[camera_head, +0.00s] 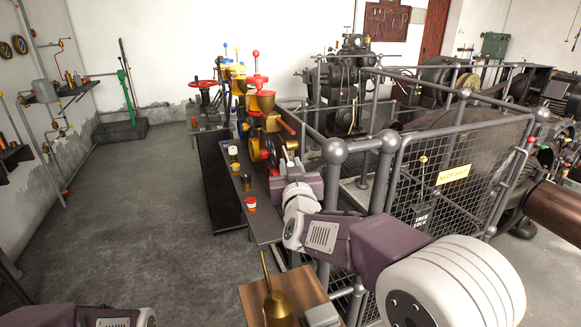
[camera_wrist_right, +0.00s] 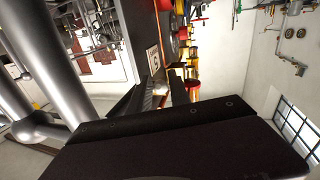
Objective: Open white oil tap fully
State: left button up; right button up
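A small black fitting with a white top (camera_head: 233,150) stands on the dark bench; I cannot tell whether it is the white oil tap or how far it is open. Just beyond it is a row of brass and red oilers (camera_head: 262,102) with coloured knobs. My right gripper (camera_head: 291,151) is over the bench beside these oilers, seen small and partly against them. In the right wrist view its two dark fingers (camera_wrist_right: 158,88) are apart, with bench parts behind the gap. No contact with a tap can be made out. My left gripper is out of view.
Yellow-topped (camera_head: 246,182) and red-topped (camera_head: 250,204) fittings stand nearer on the bench. A grey railing (camera_head: 388,170) with mesh is close to the right arm. A brass oil can (camera_head: 277,305) stands on a wooden stand. The floor (camera_head: 140,215) at left is clear.

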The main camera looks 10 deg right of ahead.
grip_shut()
dwell(1.2)
